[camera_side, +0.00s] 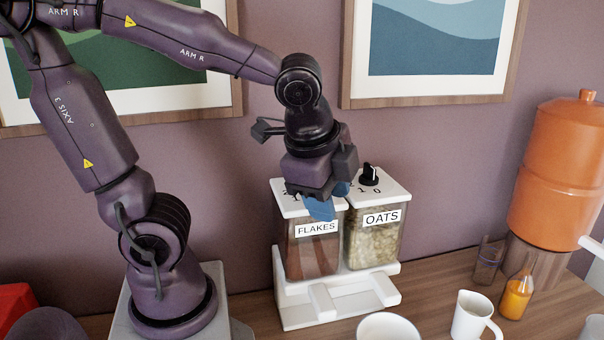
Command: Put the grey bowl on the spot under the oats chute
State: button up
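The dispenser's oats side (372,243) is a clear box of pale oats with a white lid and black knob (369,176). Below it the white stand (385,291) juts forward, and no bowl shows on it. My gripper (322,207), with blue fingertips, points down at the lid of the flakes side (313,252), left of the oats. The flakes knob is hidden behind it, and I cannot tell whether the fingers hold anything. A pale bowl (388,330) is cut off by the bottom edge; I cannot tell if it is the grey bowl.
A white jug (473,317), an orange juice carafe (516,297) and a glass (488,262) stand at right. An orange urn (557,172) is behind them. A greyish vessel (593,328) is cut off at bottom right. A red object (15,303) is at far left.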

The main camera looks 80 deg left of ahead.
jog(key=s+r+n, duration=0.1)
jog(key=n, duration=0.2)
jog(key=s+r+n+t+h, duration=0.1)
jog(key=n, duration=0.2)
jog(key=s+a+r+n+t+h, duration=0.1)
jog(key=n, duration=0.2)
jog(key=shift+s+r, duration=0.2)
jog(key=shift+s, duration=0.1)
jog(key=shift+c, duration=0.4)
dwell(1.1)
